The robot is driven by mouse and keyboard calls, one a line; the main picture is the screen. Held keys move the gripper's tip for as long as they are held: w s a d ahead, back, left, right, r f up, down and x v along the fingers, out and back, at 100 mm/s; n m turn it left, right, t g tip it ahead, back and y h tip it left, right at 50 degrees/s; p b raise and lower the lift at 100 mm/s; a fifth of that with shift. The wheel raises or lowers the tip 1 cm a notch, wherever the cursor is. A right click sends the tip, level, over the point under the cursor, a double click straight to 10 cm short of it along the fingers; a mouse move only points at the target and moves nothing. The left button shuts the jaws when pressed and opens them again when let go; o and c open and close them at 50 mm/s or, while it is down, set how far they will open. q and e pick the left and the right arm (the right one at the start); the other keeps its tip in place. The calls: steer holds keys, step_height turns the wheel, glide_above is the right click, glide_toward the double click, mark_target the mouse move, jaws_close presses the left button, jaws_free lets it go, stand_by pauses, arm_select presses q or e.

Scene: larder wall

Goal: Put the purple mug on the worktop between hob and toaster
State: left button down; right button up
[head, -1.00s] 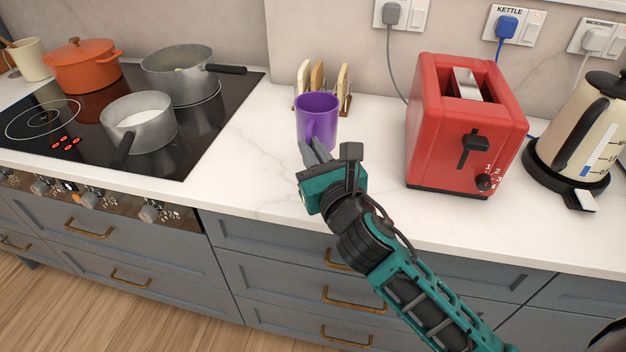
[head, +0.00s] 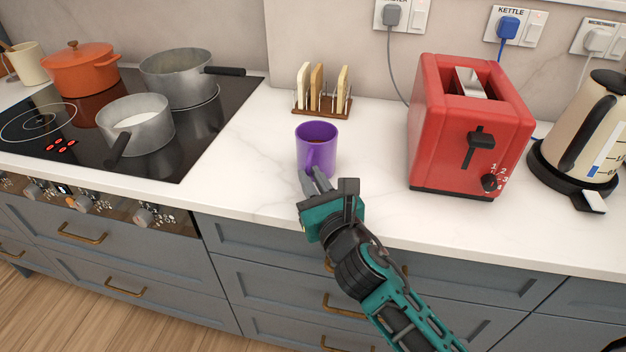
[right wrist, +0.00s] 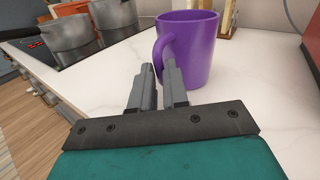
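The purple mug (head: 318,146) is upright over the worktop (head: 245,180), between the hob (head: 190,128) and the red toaster (head: 465,125). Its base is at or very near the worktop; I cannot tell if it touches. My left gripper is not in view.
A toast rack (head: 322,108) with several slices stands behind the mug. Two grey saucepans (head: 140,128) and an orange pot (head: 82,72) are on the hob. A cream kettle (head: 590,130) stands right of the toaster. Worktop is clear on both sides of the mug.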

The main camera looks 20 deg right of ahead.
steer(key=o, duration=0.4)
steer(key=shift+r, duration=0.2)
steer(key=shift+s+f, duration=0.1)
steer(key=shift+s, duration=0.2)
steer(key=shift+s+b, duration=0.8)
steer(key=shift+s, duration=4.95)
